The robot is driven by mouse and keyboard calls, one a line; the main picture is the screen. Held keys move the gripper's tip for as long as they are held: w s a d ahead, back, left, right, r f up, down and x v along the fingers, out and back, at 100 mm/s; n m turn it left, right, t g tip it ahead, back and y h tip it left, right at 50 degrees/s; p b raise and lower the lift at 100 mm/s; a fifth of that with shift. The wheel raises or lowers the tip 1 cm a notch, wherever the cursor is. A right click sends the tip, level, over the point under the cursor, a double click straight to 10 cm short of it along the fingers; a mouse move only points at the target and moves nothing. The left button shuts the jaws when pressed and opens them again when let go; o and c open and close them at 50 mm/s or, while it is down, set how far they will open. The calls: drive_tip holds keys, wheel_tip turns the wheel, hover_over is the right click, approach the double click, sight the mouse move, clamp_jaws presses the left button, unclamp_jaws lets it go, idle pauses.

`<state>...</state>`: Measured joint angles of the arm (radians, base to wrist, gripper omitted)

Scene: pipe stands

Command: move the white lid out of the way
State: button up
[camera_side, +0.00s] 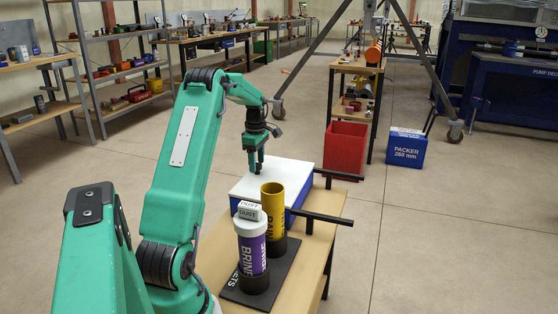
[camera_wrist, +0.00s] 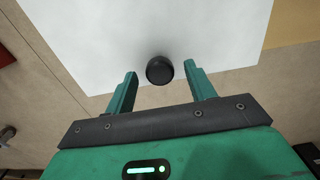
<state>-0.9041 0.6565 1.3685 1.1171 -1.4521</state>
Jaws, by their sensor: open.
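The white lid (camera_side: 265,184) is a flat slab lying on a blue box (camera_side: 301,200) on the wooden bench. In the wrist view the lid (camera_wrist: 100,45) fills the upper middle and has a round black knob (camera_wrist: 159,70). My gripper (camera_side: 256,169) points down over the lid. In the wrist view my gripper (camera_wrist: 160,72) is open, with the knob between its fingertips and a visible gap on each side. I cannot tell how far the fingertips are above the lid; the knob is hardly distinguishable in the side view.
In front of the box, a purple pipe (camera_side: 251,254) with a white cap (camera_side: 249,222) and an open yellow pipe (camera_side: 273,205) stand on a black base (camera_side: 262,290). Dark bars (camera_side: 320,216) stick out at the bench's right. A red bin (camera_side: 345,147) stands on the floor beyond.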

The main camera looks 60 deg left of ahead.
sight(301, 181)
drive_tip(key=c, duration=0.7)
drive_tip(key=shift+w+d, duration=0.1)
drive_tip(key=shift+w, duration=0.05)
drive_tip(key=shift+w+d, duration=1.9)
drive_tip(key=shift+w, duration=0.05)
drive_tip(key=shift+d+r, duration=0.1)
drive_tip(key=shift+w+d, duration=1.95)
drive_tip(key=shift+w, duration=0.1)
drive_tip(key=shift+w+d, duration=1.4)
drive_tip(key=o, duration=0.7)
